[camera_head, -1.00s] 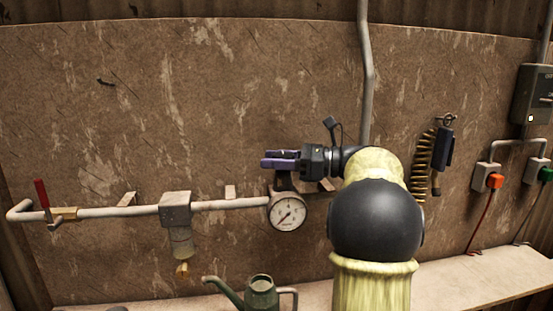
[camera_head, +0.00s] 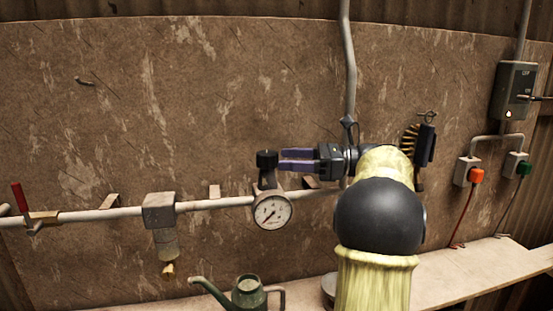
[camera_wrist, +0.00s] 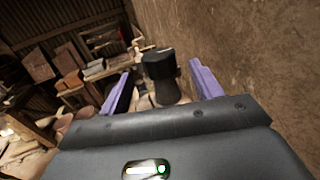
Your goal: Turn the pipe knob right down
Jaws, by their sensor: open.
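The pipe knob (camera_head: 266,160) is a black ribbed cap on top of the regulator, above the round white gauge (camera_head: 272,212). My gripper (camera_head: 282,159) is open, with its purple fingers level and pointing left at the knob. In the head view the fingertips are just right of the knob. In the wrist view the knob (camera_wrist: 158,64) stands ahead, between the two spread purple fingers (camera_wrist: 160,84). I see no contact between fingers and knob.
A pale pipe (camera_head: 100,215) runs along the wall, with a red lever valve (camera_head: 18,197) at the left and a filter bowl (camera_head: 163,243). A green watering can (camera_head: 248,291) stands on the bench below. Orange (camera_head: 477,176) and green (camera_head: 523,168) plugs are at the right.

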